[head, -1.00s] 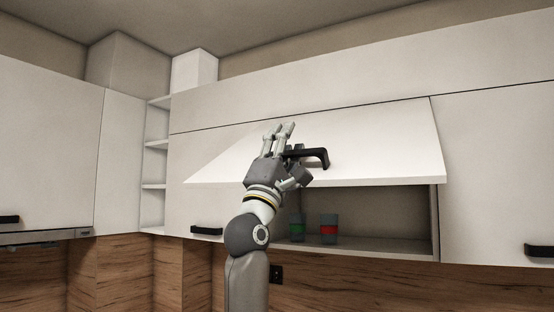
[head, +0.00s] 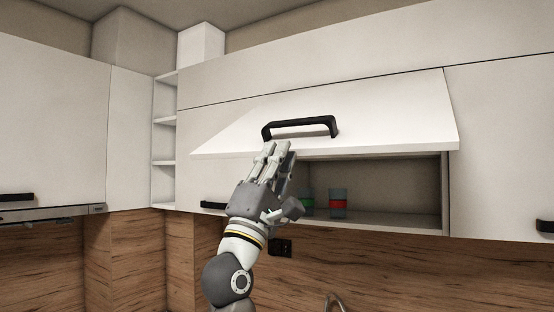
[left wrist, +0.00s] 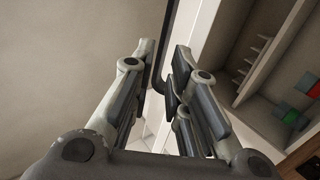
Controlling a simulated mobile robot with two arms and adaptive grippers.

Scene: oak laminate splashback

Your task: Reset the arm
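My left gripper (head: 277,152) is in front of the lifted cabinet door (head: 385,115), with its fingertips just below the black door handle (head: 301,127). In the left wrist view the fingers (left wrist: 161,75) stand apart with a gap between them, and the handle (left wrist: 158,70) shows beyond the fingertips. The gripper holds nothing that I can see. The door is tilted outward, hinged along its top edge. My right gripper is not in view.
Inside the open cabinet are a cup with a red band (head: 338,204) and a partly hidden cup with a green band (head: 308,201). Open corner shelves (head: 164,140) stand at the left. A black socket (head: 281,247) is on the wood splashback (head: 385,275).

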